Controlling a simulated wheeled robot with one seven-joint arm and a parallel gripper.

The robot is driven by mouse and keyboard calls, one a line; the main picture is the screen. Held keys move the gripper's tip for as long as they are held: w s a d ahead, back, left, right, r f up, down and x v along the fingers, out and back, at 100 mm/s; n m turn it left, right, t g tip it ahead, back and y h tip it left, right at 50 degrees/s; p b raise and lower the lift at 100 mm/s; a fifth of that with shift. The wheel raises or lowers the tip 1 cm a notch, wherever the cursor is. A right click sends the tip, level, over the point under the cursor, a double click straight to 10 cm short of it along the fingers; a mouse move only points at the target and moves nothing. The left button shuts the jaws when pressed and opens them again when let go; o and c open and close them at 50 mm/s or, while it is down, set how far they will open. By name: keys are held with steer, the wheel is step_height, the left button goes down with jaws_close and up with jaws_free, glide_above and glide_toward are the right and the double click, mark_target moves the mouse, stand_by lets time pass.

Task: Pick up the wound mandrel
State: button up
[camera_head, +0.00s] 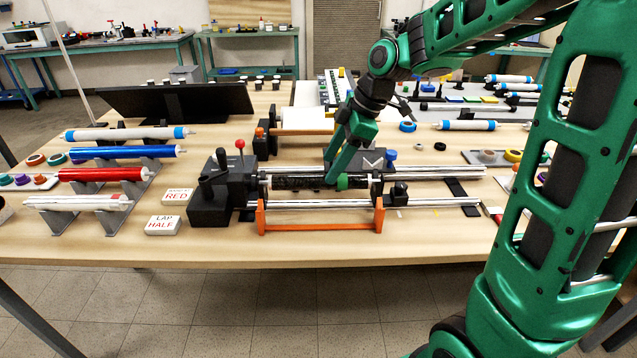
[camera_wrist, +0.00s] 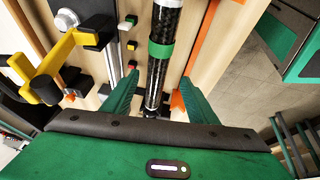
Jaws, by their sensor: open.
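The wound mandrel (camera_head: 300,183) is a dark, carbon-patterned tube with a green band, lying level in the winding machine between the black headstock (camera_head: 222,190) and the tail end. In the wrist view the mandrel (camera_wrist: 166,20) runs up the picture, with its green band (camera_wrist: 161,51) ahead of the jaws. My gripper (camera_head: 336,172) reaches down to the mandrel beside the band. In the wrist view my gripper (camera_wrist: 158,78) is open, with one green finger on each side of the mandrel. There are visible gaps on both sides; I cannot tell the exact height.
An orange frame (camera_head: 318,227) stands in front of the mandrel, and chrome rails (camera_head: 430,203) run alongside. A yellow-handled lever (camera_wrist: 50,65) is left in the wrist view.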

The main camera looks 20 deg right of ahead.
mark_target(324, 175)
steer(key=shift+w+x, duration=0.15)
steer(key=shift+x, duration=1.15)
steer(key=shift+w+x, duration=0.1)
steer(key=shift+x, duration=1.2)
steer(key=shift+d, duration=0.15)
steer(key=c, duration=1.3)
steer(key=shift+c, duration=0.2)
steer(key=shift+w+r, duration=0.1)
steer(key=shift+r, duration=0.05)
steer(key=shift+r, duration=0.45)
steer(key=r, duration=0.3)
steer(key=shift+s+a+r, duration=0.2)
steer(key=shift+s+r, duration=0.05)
steer(key=s+a+r, duration=0.6)
steer(key=s+a, duration=0.1)
steer(key=s, duration=0.1)
steer(key=shift+s+r, duration=0.2)
steer(key=shift+s, duration=0.15)
